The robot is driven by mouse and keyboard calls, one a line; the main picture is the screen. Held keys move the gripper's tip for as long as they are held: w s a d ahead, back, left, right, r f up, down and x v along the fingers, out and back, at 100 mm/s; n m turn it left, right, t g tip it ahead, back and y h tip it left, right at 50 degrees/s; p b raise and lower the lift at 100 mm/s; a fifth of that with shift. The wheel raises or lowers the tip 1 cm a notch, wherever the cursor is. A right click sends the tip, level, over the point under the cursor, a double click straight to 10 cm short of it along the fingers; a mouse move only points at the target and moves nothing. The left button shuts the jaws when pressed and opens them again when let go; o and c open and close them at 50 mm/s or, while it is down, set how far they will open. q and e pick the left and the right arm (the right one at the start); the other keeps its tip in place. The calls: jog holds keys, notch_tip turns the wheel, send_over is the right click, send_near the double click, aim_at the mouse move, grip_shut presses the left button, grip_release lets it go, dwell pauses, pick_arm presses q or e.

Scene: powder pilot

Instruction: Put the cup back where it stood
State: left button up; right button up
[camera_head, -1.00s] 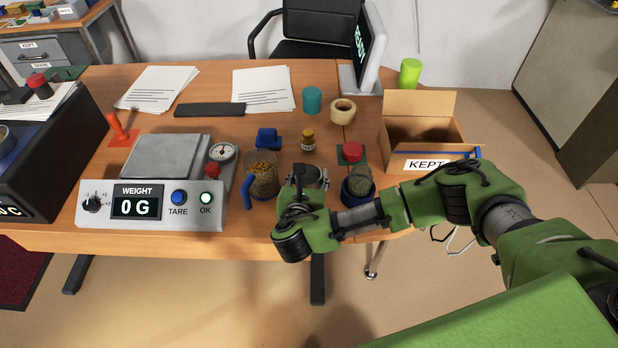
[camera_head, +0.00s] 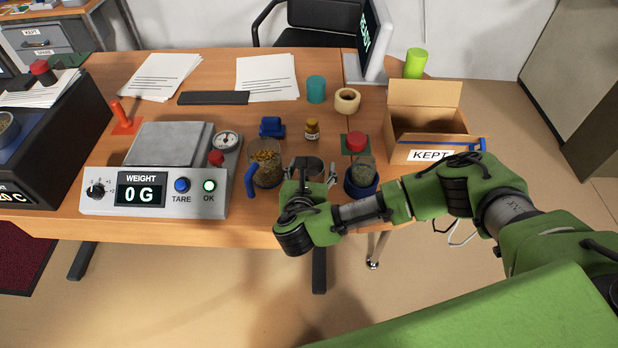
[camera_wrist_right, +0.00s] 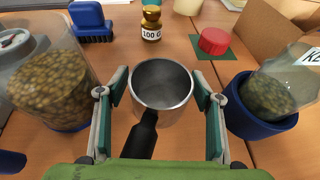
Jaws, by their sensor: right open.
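A small metal cup (camera_wrist_right: 162,82) with a black handle (camera_wrist_right: 141,134) stands on the wooden table. In the head view the cup (camera_head: 309,167) shows partly behind my wrist. My right gripper (camera_wrist_right: 162,100) is open, with one finger on each side of the cup. Small gaps seem to show between the fingers and the cup wall. The cup looks empty inside, and its handle points back toward my palm. My right gripper also shows in the head view (camera_head: 310,175) near the table's front edge. My left gripper is out of view.
Close left is a clear jug (camera_head: 266,165) of brown pellets with a blue handle. Close right is a jar in a blue holder (camera_head: 361,185). Behind stand a small weight (camera_head: 312,130) and a red button (camera_head: 355,143). The scale (camera_head: 160,190) reads 0 G. A cardboard box (camera_head: 432,145) is right.

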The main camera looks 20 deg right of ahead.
jog(key=v, duration=1.1)
jog(key=shift+r, duration=0.1)
